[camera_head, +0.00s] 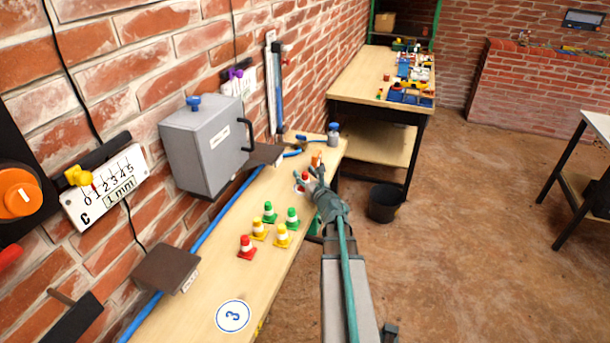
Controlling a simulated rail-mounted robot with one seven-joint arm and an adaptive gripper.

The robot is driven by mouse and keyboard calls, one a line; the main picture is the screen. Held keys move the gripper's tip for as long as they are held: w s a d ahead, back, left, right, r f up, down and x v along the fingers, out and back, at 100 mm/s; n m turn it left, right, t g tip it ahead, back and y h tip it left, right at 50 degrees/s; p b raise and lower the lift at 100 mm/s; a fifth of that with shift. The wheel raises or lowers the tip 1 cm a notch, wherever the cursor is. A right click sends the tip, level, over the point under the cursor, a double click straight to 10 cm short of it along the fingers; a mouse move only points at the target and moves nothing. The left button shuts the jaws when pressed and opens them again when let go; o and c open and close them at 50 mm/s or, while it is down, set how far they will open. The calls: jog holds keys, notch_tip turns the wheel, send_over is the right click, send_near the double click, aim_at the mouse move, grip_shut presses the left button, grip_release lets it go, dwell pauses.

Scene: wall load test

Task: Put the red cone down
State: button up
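A red cone with a white band (302,181) shows at the fingertips of my gripper (308,177), over the far part of the wooden bench (204,296). The fingers lie around it and partly hide it. The gap between its base and the bench is too small to tell. Another red cone (247,247) stands upright on the bench, nearer the camera. Beside it stand two yellow cones (259,230) (282,236), and behind them two green cones (269,213) (292,219).
An orange object (316,159) stands just beyond my gripper, near a blue-topped grey item (333,134). A grey box (207,146) and a brown plate (165,269) jut from the brick wall at left. A black bucket (384,203) stands on the floor. The near bench is mostly clear.

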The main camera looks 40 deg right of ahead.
jog(key=shift+r, duration=0.1)
jog(key=shift+r+p, duration=0.2)
jog(key=shift+p, duration=0.15)
jog(key=b+v, duration=0.2)
jog(key=v, duration=1)
jog(key=shift+f, duration=0.2)
